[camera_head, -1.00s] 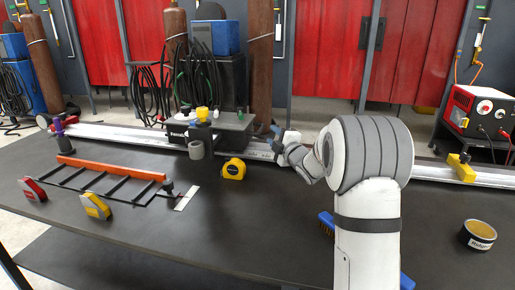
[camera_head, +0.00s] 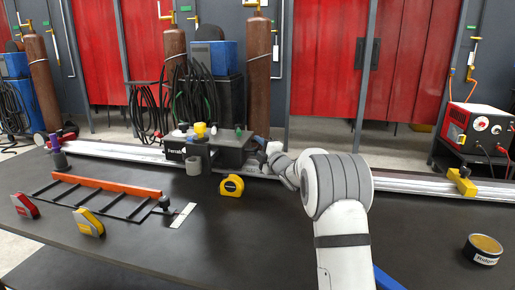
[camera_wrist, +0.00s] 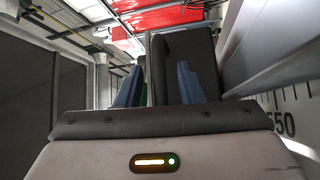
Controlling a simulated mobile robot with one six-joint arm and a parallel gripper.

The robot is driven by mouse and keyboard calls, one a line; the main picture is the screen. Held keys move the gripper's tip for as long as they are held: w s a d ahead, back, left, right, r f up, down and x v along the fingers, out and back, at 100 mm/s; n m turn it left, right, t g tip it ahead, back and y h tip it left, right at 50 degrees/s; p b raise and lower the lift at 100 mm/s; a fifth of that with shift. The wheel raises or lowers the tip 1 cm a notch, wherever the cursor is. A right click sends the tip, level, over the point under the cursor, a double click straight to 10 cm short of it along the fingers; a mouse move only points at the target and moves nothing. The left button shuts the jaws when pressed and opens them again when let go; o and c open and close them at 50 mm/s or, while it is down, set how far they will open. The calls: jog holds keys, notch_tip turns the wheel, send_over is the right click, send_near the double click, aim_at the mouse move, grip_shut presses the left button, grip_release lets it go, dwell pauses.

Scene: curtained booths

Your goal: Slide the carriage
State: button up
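The carriage (camera_head: 232,157) is a dark block with a flat top plate and a white label, sitting on the long pale rail (camera_head: 115,151) along the back of the bench. Small knobs, including a yellow one (camera_head: 200,129), show at its top. My gripper (camera_head: 262,141) is at the carriage's right end, partly hidden by my arm. In the wrist view, the blue fingers of my gripper (camera_wrist: 158,88) stand apart, with a dark block (camera_wrist: 203,58), likely part of the carriage, beyond and partly between them. I cannot tell whether they touch it.
A yellow clamp (camera_head: 462,182) sits on the rail at right. A tin (camera_head: 483,249) stands front right.

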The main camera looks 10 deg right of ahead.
grip_shut()
jog(key=shift+a, duration=0.1)
dwell(0.4)
